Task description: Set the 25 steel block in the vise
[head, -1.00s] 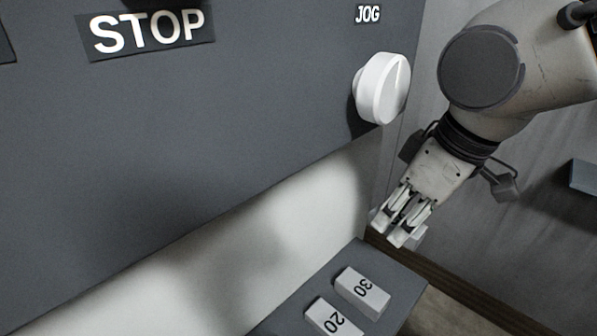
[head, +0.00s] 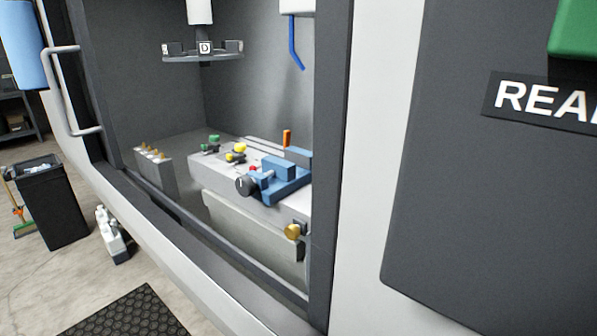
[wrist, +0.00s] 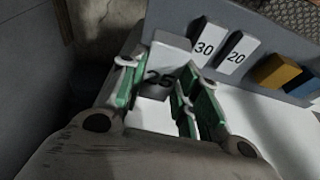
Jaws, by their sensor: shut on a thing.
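My gripper (wrist: 160,82) shows in the wrist view, with its green-padded fingers on either side of the grey 25 block (wrist: 168,58). It is shut on this block, whose number faces the camera. The blue vise (head: 285,184) is in the head view, on the table inside the open machine, right of the middle. A dark round knob is at its left end. My gripper and the block are out of the head view, and the vise is not in the wrist view. The vise's jaw gap is too small to make out.
The 30 block (wrist: 205,45) and 20 block (wrist: 238,52) stand on a grey rack, beside a brown block (wrist: 277,72) and a blue one. The machine's door frame (head: 322,150) edges the opening. A black bin (head: 52,205) and dark mat (head: 128,315) are on the floor.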

